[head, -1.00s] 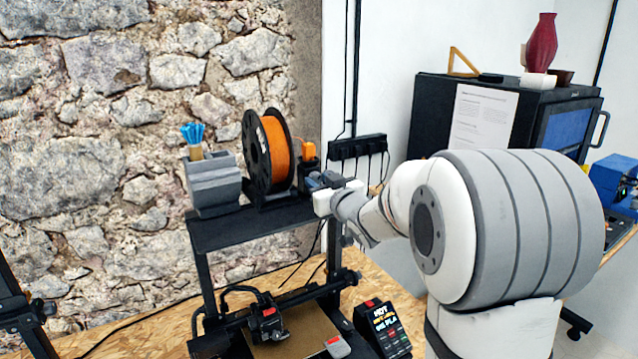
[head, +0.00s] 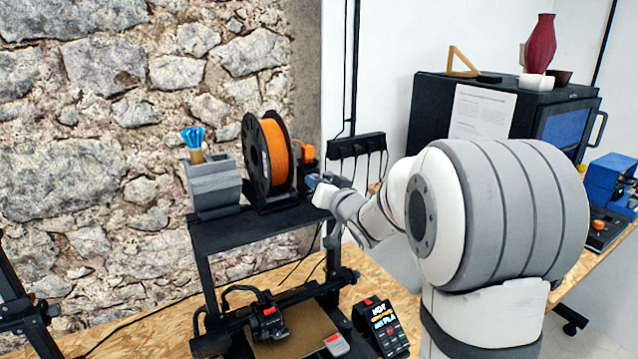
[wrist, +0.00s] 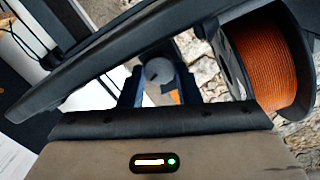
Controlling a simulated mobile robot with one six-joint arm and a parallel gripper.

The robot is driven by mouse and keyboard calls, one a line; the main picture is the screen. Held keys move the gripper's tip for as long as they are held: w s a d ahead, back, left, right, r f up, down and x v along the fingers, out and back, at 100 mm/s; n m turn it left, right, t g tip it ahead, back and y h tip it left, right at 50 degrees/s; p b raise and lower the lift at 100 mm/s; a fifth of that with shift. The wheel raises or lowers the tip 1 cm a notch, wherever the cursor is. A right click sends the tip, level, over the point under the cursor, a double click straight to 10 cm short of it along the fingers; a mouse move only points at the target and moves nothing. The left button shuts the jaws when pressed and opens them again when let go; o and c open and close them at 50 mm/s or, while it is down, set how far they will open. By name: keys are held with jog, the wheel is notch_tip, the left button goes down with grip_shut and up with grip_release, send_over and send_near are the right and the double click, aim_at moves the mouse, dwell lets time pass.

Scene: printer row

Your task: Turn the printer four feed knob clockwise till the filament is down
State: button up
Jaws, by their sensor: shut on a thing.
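The printer (head: 215,235) is a black frame with a spool of orange filament (head: 280,150) on its top bar. The spool also shows at the right in the wrist view (wrist: 265,60). Beside the spool is an orange feeder part (head: 307,152). My gripper (head: 318,184) is at the right end of the top bar, by this feeder. In the wrist view the fingers of my gripper (wrist: 160,88) are shut on a round grey knob (wrist: 159,70) with a dark mark. In the head view my gripper hides the knob. The filament's lower end cannot be made out.
A small display (head: 382,322) with bright lettering stands at the printer's lower right. A grey box with blue sticks (head: 213,183) sits on the top bar. A black power strip (head: 357,146) is on the wall behind. A black enclosed machine (head: 425,110) stands at the right.

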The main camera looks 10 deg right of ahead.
dwell(0.4)
jog(key=o, duration=1)
jog(key=shift+b+v, duration=0.95)
jog(key=shift+v, duration=3)
